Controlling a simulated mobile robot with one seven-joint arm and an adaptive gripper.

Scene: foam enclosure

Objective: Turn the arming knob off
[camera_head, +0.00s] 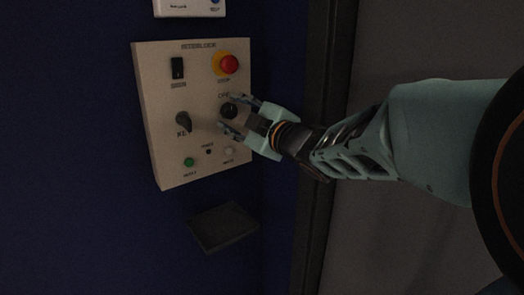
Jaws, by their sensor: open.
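The beige interlock panel (152,105) is mounted on the dark blue wall, left of centre. A round black knob (229,110) sits at its right side, under lettering that looks like "OFF" or "OPE". My gripper (228,112) comes in from the right, open, with one finger above and one below this black knob; I cannot tell whether they touch it. Part of the label under the knob is hidden by my gripper. A second dark knob (184,122) with a lever shape is at the panel's left, with lettering below it.
A red stop button (229,64) on a yellow ring is just above my gripper. A black rocker switch (177,68) is upper left. A green button (189,162) is low on the panel. A dark shelf (222,228) sticks out below. A white box (188,7) is above.

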